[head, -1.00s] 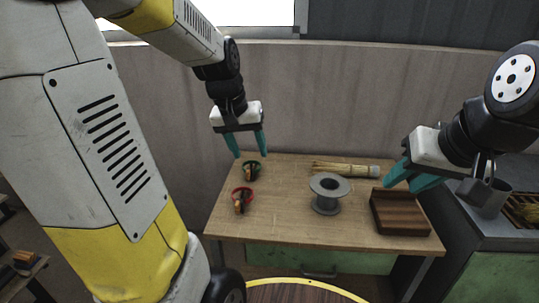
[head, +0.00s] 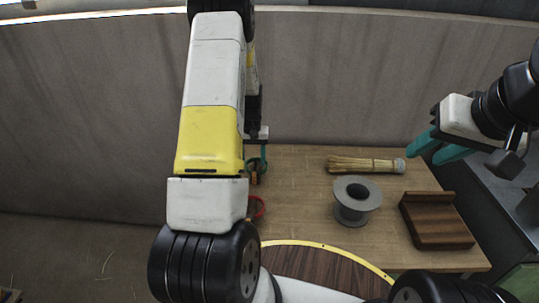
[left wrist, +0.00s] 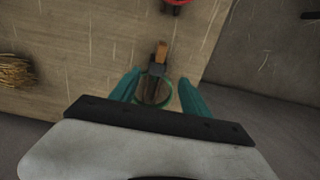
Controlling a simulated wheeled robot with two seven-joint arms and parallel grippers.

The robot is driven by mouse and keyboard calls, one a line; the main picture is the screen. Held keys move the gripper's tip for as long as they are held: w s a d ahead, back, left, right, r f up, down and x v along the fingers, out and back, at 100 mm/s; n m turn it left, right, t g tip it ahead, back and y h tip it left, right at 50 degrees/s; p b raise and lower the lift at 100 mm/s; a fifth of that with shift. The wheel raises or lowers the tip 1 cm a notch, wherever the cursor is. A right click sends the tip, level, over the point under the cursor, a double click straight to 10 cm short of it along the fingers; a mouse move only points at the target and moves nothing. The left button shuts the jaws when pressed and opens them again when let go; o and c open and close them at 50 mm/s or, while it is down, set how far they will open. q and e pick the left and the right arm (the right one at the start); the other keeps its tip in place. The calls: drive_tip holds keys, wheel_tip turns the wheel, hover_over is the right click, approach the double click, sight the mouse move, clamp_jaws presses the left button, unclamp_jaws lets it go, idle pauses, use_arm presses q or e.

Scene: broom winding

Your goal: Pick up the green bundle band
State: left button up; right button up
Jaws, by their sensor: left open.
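The green bundle band (left wrist: 153,106) is a ring with a dark and orange-brown piece across it, on the table. In the left wrist view it lies between the teal fingers of my open left gripper (left wrist: 158,78), and no grasp shows. In the head view the green band (head: 264,167) and my left gripper (head: 262,152) are mostly hidden behind my left arm. My right gripper (head: 426,148) is empty, its fingers apart, above the table's right side.
A red band (head: 259,207) lies nearer on the table (head: 300,185); it also shows in the left wrist view (left wrist: 177,2). A grey spool (head: 353,211), a straw bundle (head: 360,164) and a brown wooden block (head: 436,226) stand to the right. A wall rises behind.

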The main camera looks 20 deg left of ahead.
sight(255, 171)
use_arm(q)
drive_tip(key=f, duration=0.5)
drive_tip(key=shift+w+d+f, duration=0.2)
drive_tip(key=shift+d, duration=0.05)
clamp_jaws()
